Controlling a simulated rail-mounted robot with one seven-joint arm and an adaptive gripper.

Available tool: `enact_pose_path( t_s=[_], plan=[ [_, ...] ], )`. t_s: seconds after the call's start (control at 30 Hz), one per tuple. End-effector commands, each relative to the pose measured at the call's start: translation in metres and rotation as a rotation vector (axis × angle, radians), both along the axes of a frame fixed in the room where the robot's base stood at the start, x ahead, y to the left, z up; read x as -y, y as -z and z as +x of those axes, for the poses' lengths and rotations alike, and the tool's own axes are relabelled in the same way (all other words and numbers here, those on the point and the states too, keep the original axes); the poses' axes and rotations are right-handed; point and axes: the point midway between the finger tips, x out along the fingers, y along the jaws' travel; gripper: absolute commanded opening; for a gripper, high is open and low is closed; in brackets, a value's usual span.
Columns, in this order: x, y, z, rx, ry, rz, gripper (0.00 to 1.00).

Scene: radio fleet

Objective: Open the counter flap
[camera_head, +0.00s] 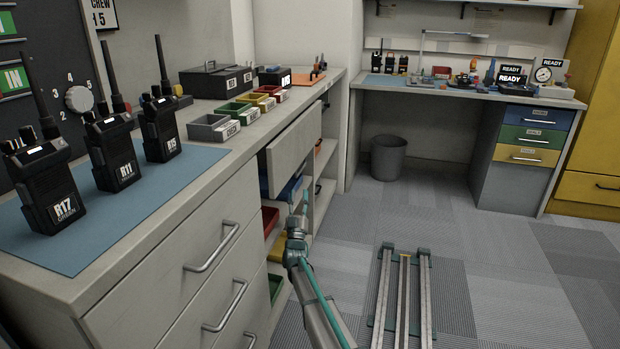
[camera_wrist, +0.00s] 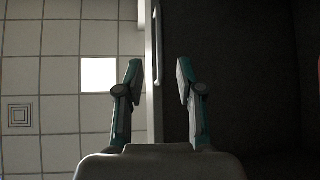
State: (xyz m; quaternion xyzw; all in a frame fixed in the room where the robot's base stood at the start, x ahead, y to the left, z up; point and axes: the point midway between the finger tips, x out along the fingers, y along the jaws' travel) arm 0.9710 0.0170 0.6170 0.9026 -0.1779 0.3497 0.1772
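The counter flap (camera_head: 292,152) is a pale panel in the counter front, above an open shelf bay. It stands out from the counter front at its lower part. My gripper (camera_head: 302,208) points up just below the flap, in front of the shelves. In the wrist view, which looks upward, my gripper (camera_wrist: 157,75) is open, one finger on each side of a pale panel strip (camera_wrist: 155,105) that appears to be the flap's edge. A bar handle (camera_wrist: 156,45) shows on it. I cannot tell whether either finger touches the panel.
Radios (camera_head: 115,150) stand on a blue mat, and small bins (camera_head: 235,112) sit on the counter above. Drawers with bar handles (camera_head: 213,247) are at left. A floor rail (camera_head: 404,300) lies at right. The carpet (camera_head: 480,240) beyond is clear up to a grey waste bin (camera_head: 388,158).

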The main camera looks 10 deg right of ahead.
Motion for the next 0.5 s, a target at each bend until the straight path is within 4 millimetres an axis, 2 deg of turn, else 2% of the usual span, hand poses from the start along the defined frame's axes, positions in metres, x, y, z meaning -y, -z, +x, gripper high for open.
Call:
enact_pose_path(
  t_s=[0.17, 0.5],
  plan=[
    [0.004, -0.012, 0.014, 0.003, 0.001, 0.0, 0.37],
    [0.016, -0.051, 0.054, 0.001, 0.0, 0.0, 0.37]
  ],
)
